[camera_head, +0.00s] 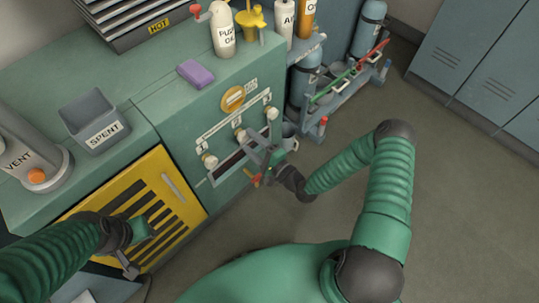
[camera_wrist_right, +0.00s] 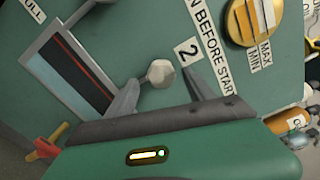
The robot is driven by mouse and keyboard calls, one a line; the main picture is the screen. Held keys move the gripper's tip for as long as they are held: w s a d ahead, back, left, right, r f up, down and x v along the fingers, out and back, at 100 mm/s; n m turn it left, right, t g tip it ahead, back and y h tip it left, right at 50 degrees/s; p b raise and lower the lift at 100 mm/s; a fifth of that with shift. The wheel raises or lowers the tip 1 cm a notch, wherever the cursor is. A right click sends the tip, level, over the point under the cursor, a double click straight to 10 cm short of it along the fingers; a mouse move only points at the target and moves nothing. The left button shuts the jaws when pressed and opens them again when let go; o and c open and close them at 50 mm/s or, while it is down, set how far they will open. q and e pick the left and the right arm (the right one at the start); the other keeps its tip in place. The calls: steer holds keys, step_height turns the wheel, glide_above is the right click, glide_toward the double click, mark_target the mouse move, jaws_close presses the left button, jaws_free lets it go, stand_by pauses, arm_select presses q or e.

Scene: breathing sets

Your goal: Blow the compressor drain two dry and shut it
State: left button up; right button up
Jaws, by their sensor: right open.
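The pale drain knob beside the label 2 shows in the right wrist view (camera_wrist_right: 160,73) and on the green cabinet front in the head view (camera_head: 240,133). My right gripper (camera_wrist_right: 159,80) is open, its fingers on either side of that knob; I cannot tell if they touch it. In the head view my right gripper (camera_head: 262,153) is close to the panel. My left gripper (camera_head: 129,266) is low before the yellow grille, away from the knobs; its jaw state is unclear.
Other knobs sit at left (camera_head: 208,160) and right (camera_head: 272,113). A dark window (camera_wrist_right: 70,72) lies beside the knob. Red and yellow handles (camera_wrist_right: 45,143) are below. The SPENT bin (camera_head: 94,123) and purple sponge (camera_head: 195,74) stand on top. Floor at right is clear.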

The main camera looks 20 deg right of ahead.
steer(key=p+v, duration=0.2)
steer(key=v, duration=1.2)
steer(key=shift+w+d, duration=0.1)
step_height(320, 180, down, 3)
steer(key=w+d+n+g+h, duration=0.1)
steer(key=w+d+n+g, duration=0.1)
steer(key=n+g, duration=0.7)
step_height(320, 180, up, 4)
steer(key=d+n+g+h, duration=0.2)
steer(key=d+n+h, duration=0.1)
steer(key=n+h, duration=0.15)
steer(key=s+a+r+n+g+p, duration=0.1)
steer(key=s+a+r+n+g, duration=0.1)
steer(key=s+a+r, duration=0.45)
steer(key=s+a+r+n+g+p, duration=0.1)
steer(key=s+r+n+p, duration=0.15)
steer(key=r, duration=0.65)
step_height(320, 180, up, 22)
steer(key=p, duration=2.1)
steer(key=shift+h, duration=0.35)
